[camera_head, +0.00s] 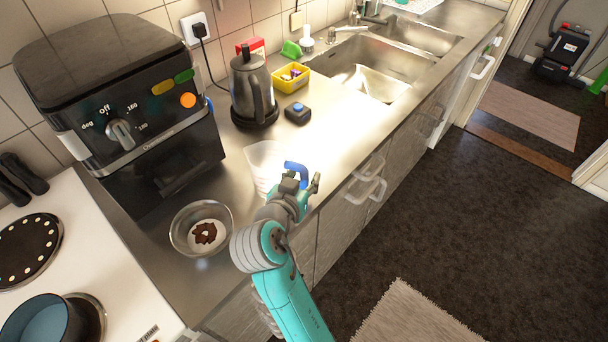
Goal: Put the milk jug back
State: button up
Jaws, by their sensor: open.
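A pale, see-through jug (262,158) stands on the steel counter near its front edge, right of the air fryer. It looks like the milk jug. A curved blue part (298,168), apparently its handle, shows on its right side, right by my gripper. My gripper (303,183) is open, at the end of my teal arm, at the counter's front edge. It partly hides the jug's lower right side. I cannot tell whether the fingers touch the blue part.
A glass bowl (188,243) with brown pieces stands left of my gripper. Behind are a black air fryer (85,60), a kettle (250,88), a small black box with a blue top (297,112) and a yellow basket (292,85). Sinks lie beyond; bare counter (345,125) is to the right.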

jog(key=v, duration=1.1)
jog(key=shift+d+f, duration=0.1)
jog(key=s+d+f+n+y, duration=0.25)
jog(key=s+d+f, duration=0.25)
jog(key=d+f, duration=0.35)
jog(key=s+d+f+n+y, duration=0.2)
jog(key=s+d+f+n, duration=0.2)
jog(key=d+f, duration=0.4)
jog(key=s+d+r+m, duration=0.1)
jog(key=s+d, duration=0.1)
jog(key=s, duration=0.6)
jog(key=s+d+r+m, duration=0.1)
jog(key=s+d+r, duration=0.1)
jog(key=s, duration=0.6)
jog(key=s+d+r+m+t, duration=0.1)
jog(key=s+d, duration=0.2)
jog(key=s, duration=0.5)
jog(key=shift+d+h, duration=0.3)
jog(key=shift+h, duration=0.15)
